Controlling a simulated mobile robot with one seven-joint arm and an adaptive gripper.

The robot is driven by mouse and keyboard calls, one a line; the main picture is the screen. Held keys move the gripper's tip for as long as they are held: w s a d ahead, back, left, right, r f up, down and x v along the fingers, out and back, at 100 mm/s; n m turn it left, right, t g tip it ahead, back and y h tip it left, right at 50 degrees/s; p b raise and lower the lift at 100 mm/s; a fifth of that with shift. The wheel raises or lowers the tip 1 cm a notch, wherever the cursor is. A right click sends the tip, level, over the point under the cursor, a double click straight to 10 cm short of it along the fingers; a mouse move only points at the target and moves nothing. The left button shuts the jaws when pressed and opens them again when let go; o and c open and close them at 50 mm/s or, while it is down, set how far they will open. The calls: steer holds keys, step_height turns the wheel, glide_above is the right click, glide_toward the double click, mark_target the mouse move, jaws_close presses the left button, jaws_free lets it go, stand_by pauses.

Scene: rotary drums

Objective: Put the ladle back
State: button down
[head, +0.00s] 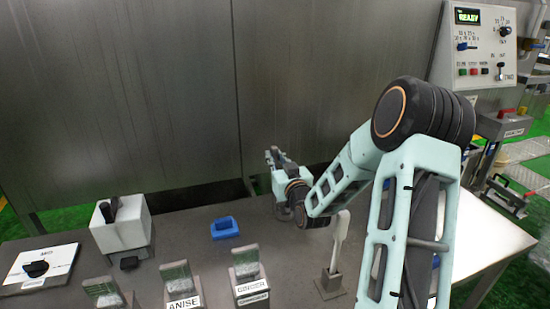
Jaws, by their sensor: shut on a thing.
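My gripper (273,158) is past the middle of the table, near the metal back wall, with its fingers pointing up and away. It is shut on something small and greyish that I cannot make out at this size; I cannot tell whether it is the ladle. A pale, long-handled utensil (341,236) stands upright in a small grey stand (331,284) at the table's front, left of my arm. I cannot tell whether this is the ladle. A blue open holder (224,228) sits on the table left of my gripper and looks empty.
Labelled bins stand along the front, including an anise bin (180,287) and a ginger bin (248,272). A control panel (476,42) reads READY. My arm hides the table's right part.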

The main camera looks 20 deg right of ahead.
steer(key=shift+f, duration=0.15)
steer(key=c, duration=1.9)
jaws_free()
steer(key=shift+r, duration=0.25)
steer(key=s+b, duration=0.1)
steer(key=s, duration=0.5)
steer(key=shift+f, duration=0.1)
steer(key=shift+s+b, duration=0.3)
steer(key=shift+s, duration=0.5)
steer(key=shift+w, duration=0.1)
